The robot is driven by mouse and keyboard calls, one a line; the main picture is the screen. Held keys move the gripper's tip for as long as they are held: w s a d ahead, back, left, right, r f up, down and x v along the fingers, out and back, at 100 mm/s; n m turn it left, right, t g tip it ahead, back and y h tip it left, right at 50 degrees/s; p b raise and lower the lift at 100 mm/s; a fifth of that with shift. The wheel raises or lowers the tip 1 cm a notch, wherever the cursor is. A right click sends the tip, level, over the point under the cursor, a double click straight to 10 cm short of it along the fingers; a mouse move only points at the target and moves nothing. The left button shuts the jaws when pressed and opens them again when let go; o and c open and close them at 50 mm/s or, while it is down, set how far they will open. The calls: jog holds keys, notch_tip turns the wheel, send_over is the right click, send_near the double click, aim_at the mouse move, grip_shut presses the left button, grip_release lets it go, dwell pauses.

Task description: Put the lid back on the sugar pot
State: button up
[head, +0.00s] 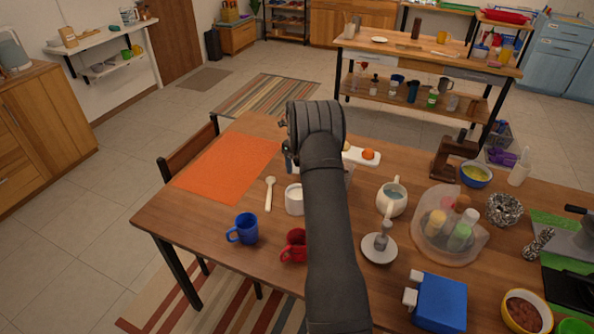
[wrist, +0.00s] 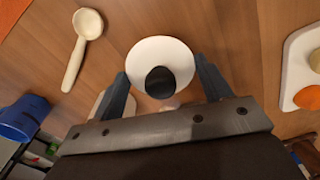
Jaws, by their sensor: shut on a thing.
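A white pot (head: 294,200) with white contents stands uncovered on the table, just left of my arm in the head view; I take it as the sugar pot. In the wrist view my gripper (wrist: 162,75) has its two fingers at either side of a round white lid (wrist: 160,52) with a black knob, and is shut on it. The lid's underside is hidden. A pale patch shows behind the left finger; I cannot tell whether it is the pot. In the head view my arm hides the lid and fingertips.
A wooden spoon (head: 270,193) lies left of the pot. A blue mug (head: 244,229) and a red mug (head: 294,246) stand in front. A white board (head: 358,156) with an orange thing and a white jug (head: 392,200) are to the right. The orange mat (head: 228,167) is bare.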

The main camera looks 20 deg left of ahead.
notch_tip(320, 180, up, 4)
jog(key=shift+s+r, duration=0.1)
jog(key=shift+r, duration=0.1)
jog(key=shift+s+d+r, duration=0.3)
jog(key=shift+s+r, duration=0.45)
jog(key=shift+r, duration=0.15)
jog(key=s+d+r, duration=0.2)
jog(key=s, duration=0.4)
jog(key=s+d+r, duration=0.3)
jog(key=s, duration=0.3)
notch_tip(320, 180, down, 8)
jog(key=shift+f, duration=0.4)
dwell(1.1)
jog(key=o, duration=1)
jog(key=shift+o, duration=0.2)
